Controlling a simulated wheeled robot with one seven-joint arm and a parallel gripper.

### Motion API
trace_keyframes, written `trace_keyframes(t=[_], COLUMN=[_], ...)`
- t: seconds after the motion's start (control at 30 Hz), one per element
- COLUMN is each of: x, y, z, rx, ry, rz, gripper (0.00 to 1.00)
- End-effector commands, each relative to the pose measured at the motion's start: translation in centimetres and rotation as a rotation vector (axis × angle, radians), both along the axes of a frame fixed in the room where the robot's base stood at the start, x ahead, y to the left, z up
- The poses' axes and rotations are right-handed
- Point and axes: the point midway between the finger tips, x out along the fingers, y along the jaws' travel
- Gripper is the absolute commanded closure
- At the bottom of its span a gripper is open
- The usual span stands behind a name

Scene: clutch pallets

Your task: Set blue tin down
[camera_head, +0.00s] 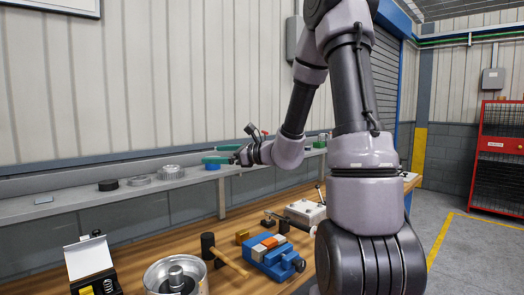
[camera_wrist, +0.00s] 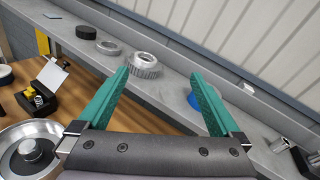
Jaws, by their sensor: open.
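The blue tin (camera_head: 212,167) is on the grey shelf (camera_head: 80,201), low beside the green fingers of my gripper (camera_head: 232,147). In the wrist view the tin (camera_wrist: 193,101) shows only in part. The right finger covers the rest of it. My gripper (camera_wrist: 160,76) is open, with its two green fingers wide apart over the shelf. Nothing is held between them. The tin looks upright, but I cannot tell whether a finger touches it.
A toothed metal gear (camera_head: 171,172), a metal ring (camera_head: 139,180) and a black disc (camera_head: 108,185) stand left on the shelf. The wooden bench (camera_head: 208,278) below holds a mallet (camera_head: 222,255), a blue vise (camera_head: 272,257) and a round metal pan (camera_head: 152,279). The wall is close behind.

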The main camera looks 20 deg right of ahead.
Motion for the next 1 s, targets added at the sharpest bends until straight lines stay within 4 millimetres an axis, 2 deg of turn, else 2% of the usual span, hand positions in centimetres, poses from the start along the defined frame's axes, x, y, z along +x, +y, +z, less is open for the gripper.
trace_keyframes(t=[0.03, 0.13, 0.23, 0.37, 0.5, 0.7, 0.9, 1.0], x=[-2.2, -6.5, -10.6, -15.6, -19.9, -24.1, -26.1, -26.5], y=[1.7, 4.0, 5.1, 4.9, 3.0, -1.7, -5.9, -7.0], z=[1.3, 2.2, 2.6, 2.6, 2.6, 3.5, 5.2, 5.8], rx=[-0.088, -0.266, -0.456, -0.714, -1.005, -1.424, -1.732, -1.81], ry=[-0.039, -0.099, -0.163, -0.25, -0.349, -0.494, -0.595, -0.618], rz=[0.085, 0.244, 0.381, 0.531, 0.654, 0.752, 0.77, 0.769], gripper=[0.0, 0.0, 0.0, 0.0, 0.0, 0.0, 0.0, 0.0])
